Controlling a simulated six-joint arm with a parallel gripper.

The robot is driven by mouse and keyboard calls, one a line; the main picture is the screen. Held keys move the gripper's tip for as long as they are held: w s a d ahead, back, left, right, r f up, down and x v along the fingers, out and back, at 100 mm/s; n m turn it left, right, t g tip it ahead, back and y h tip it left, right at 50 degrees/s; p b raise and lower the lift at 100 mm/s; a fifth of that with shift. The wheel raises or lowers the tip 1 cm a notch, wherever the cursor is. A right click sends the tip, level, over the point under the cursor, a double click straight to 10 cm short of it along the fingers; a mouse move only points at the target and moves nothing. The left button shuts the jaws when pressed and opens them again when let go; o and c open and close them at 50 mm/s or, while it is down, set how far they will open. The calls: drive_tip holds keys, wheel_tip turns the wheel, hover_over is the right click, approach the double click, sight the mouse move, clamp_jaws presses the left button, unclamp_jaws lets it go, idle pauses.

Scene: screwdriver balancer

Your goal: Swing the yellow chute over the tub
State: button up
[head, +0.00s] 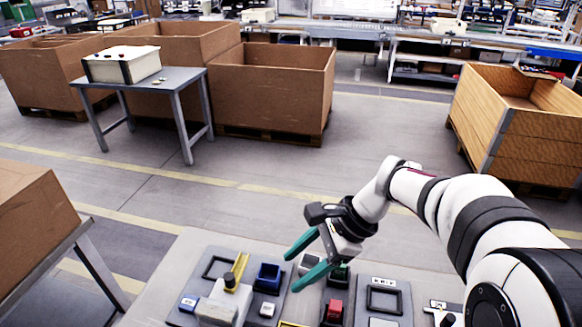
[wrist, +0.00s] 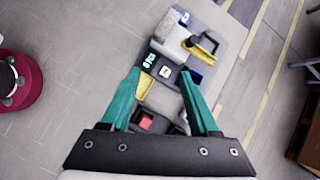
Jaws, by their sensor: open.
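The yellow chute (head: 240,268) sits on the left grey panel and points away from me, with a black knob (head: 229,281) at its near end. It also shows in the wrist view (wrist: 204,47). The dark blue tub (head: 268,277) stands just right of the chute; the chute lies beside it, not above it. In the wrist view the tub (wrist: 193,75) is partly hidden by a finger. My gripper (head: 291,271) has two teal fingers spread apart with nothing between them. It is above the panels, near the tub and right of the chute.
A white block (head: 222,304) stands at the chute's near end. A black square frame (head: 217,267) lies left of the chute. A red block (head: 334,310) and another black frame (head: 384,299) are to the right. Large cardboard boxes (head: 275,90) stand far behind on the floor.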

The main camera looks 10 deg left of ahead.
sight(229, 276)
drive_tip(key=w+a+f+m+y, duration=0.2)
drive_tip(key=w+a+f+m, duration=0.15)
drive_tip(key=w+a, duration=0.3)
drive_tip(key=shift+n+g, duration=0.3)
drive_tip(key=shift+n, duration=0.05)
drive_tip(key=x, duration=1.6)
drive_tip(key=shift+w+d+f, duration=0.1)
drive_tip(key=shift+d+f, duration=0.15)
drive_tip(key=shift+d, duration=0.05)
clamp_jaws()
